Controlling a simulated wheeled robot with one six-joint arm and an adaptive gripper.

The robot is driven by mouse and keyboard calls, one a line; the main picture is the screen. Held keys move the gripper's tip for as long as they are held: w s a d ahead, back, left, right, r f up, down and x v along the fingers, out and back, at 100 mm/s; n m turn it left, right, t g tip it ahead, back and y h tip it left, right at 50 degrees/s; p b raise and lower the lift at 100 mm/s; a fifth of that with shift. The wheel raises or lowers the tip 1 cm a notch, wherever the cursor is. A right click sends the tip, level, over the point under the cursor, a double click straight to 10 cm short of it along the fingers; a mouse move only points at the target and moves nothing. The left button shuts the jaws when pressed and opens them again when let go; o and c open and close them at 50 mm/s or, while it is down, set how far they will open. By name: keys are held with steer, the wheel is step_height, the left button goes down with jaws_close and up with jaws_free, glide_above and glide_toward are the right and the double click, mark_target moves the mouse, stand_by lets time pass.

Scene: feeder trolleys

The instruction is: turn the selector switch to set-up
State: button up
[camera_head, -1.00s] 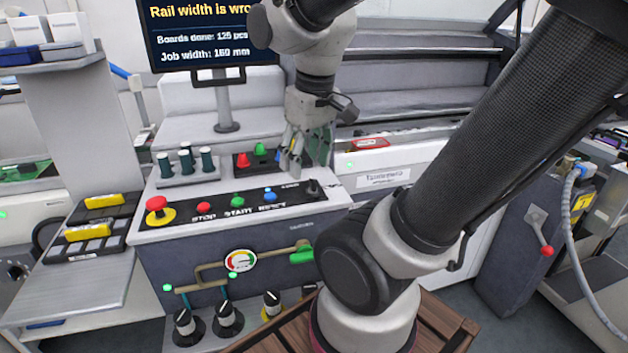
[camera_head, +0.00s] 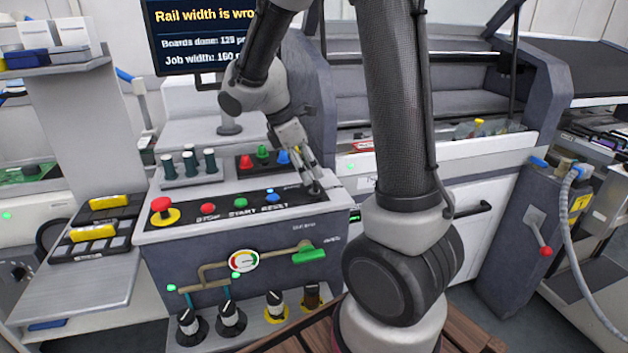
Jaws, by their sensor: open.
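The selector switch (camera_head: 314,190) is a small dark knob at the right end of the black control strip on the console. My gripper (camera_head: 312,179) points down and right at it, fingertips at the knob and partly covering it. The jaws are open, with the fingertips around or just above the knob; I cannot tell whether they touch it. The knob's pointer direction and its small labels are not readable.
On the same strip are a red emergency button (camera_head: 162,208) and red, green and blue buttons (camera_head: 239,203). A screen (camera_head: 197,38) stands behind.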

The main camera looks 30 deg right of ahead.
mark_target(314, 180)
steer(key=shift+x, duration=2.2)
steer(key=c, duration=1)
steer(key=shift+m, duration=0.3)
steer(key=m+g, duration=0.1)
steer(key=m, duration=0.1)
steer(key=m+g+y, duration=0.1)
steer(key=m, duration=0.2)
steer(key=shift+w+m, duration=0.15)
steer(key=shift+m, duration=0.15)
steer(key=m+y, duration=0.1)
steer(key=m, duration=0.1)
steer(key=m+g+y, duration=0.1)
steer(key=m, duration=0.2)
steer(key=shift+d+m, duration=0.15)
steer(key=shift+m, duration=0.15)
